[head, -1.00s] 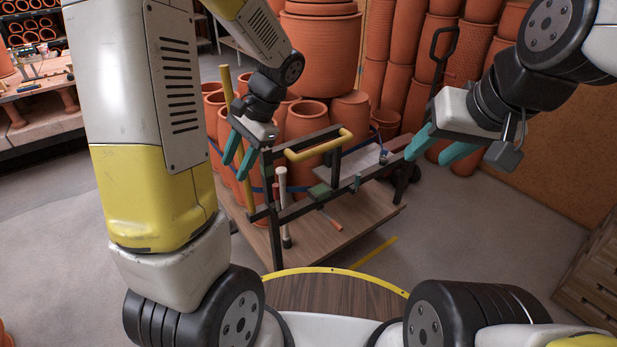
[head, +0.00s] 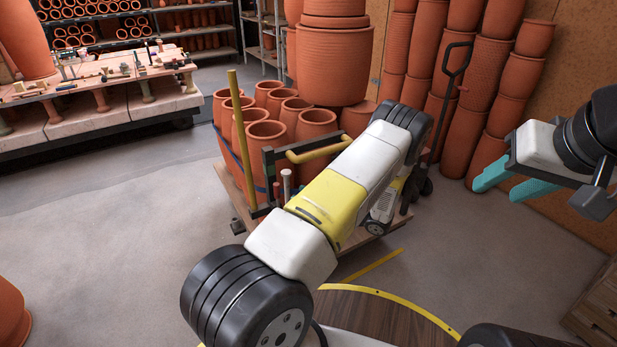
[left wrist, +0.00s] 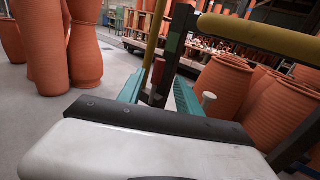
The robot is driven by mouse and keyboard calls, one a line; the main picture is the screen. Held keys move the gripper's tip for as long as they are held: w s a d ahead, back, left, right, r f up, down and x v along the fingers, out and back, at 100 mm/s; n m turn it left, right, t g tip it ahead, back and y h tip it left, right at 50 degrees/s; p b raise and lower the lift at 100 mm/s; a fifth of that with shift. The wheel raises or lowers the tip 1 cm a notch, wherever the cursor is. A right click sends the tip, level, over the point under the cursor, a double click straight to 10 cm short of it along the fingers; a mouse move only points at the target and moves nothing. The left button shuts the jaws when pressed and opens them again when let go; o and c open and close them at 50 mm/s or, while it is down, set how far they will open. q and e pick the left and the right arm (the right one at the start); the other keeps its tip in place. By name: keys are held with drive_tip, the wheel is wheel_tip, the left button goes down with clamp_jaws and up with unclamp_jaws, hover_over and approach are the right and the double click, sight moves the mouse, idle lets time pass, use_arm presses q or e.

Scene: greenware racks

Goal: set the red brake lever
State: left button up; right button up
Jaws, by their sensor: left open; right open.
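The cart (head: 232,190) stands ahead, with a yellow push bar (head: 302,154) on a dark frame and large terracotta pots on its deck. My right gripper (head: 508,182) is open and empty at the right, apart from the cart.
A yellow upright pole (head: 242,140) and a white-topped rod (head: 286,184) rise at the cart's left. Stacked terracotta pots (head: 495,90) line the back right wall. A workbench (head: 110,95) stands back left.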

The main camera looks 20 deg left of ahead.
sight(277, 196)
use_arm(q)
drive_tip(key=a, duration=0.7)
drive_tip(key=shift+w+a, duration=0.3)
drive_tip(key=shift+w, duration=0.15)
clamp_jaws()
idle(1.0)
